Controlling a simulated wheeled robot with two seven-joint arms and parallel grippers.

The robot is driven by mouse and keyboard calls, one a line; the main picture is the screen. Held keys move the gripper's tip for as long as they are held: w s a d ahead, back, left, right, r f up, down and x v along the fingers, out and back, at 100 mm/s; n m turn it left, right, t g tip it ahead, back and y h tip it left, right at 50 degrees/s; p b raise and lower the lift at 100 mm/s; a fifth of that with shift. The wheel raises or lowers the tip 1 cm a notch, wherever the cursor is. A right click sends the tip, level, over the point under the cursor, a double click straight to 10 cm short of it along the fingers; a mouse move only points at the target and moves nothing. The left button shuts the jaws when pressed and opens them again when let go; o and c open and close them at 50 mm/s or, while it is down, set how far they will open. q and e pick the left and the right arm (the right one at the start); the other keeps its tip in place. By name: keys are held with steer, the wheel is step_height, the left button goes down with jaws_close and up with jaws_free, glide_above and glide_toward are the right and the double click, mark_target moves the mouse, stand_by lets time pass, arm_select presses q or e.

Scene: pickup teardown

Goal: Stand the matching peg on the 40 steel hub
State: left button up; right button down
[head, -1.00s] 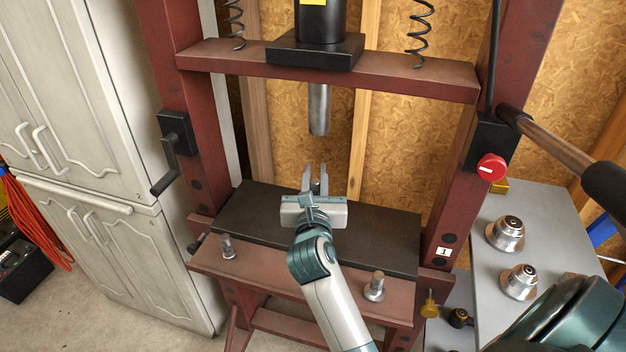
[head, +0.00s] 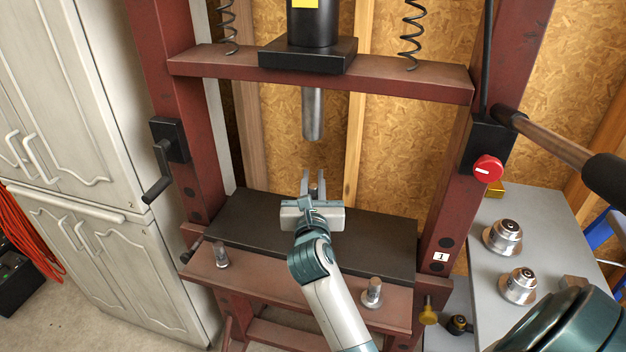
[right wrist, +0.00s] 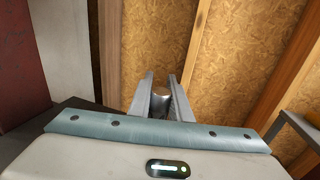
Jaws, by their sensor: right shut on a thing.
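My right gripper (head: 313,183) is in the middle of the head view, above the dark plate of the press and below its steel ram. In the head view the peg is mostly hidden by the gripper. Two steel hubs, the upper one (head: 503,236) and the lower one (head: 519,285), stand on the grey tabletop at right. I cannot read which is the 40. My left gripper is not in view.
The red press frame (head: 205,150) surrounds the right gripper, with the ram (head: 313,115) overhead and the dark plate (head: 375,245) below. Two steel pins (head: 222,257) (head: 372,291) stand on its front beam. A lever (head: 555,145) juts from its right post. A white cabinet (head: 75,130) is at left.

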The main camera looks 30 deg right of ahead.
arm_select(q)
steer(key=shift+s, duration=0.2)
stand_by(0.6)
arm_select(e)
steer(key=c, duration=1.5)
jaws_free()
steer(key=shift+c, duration=0.2)
steer(key=shift+f, duration=0.1)
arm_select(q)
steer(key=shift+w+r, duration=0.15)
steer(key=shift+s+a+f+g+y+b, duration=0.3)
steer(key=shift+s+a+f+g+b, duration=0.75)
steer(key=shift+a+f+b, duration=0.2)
arm_select(e)
steer(key=v, duration=1.7)
steer(key=shift+s, duration=0.3)
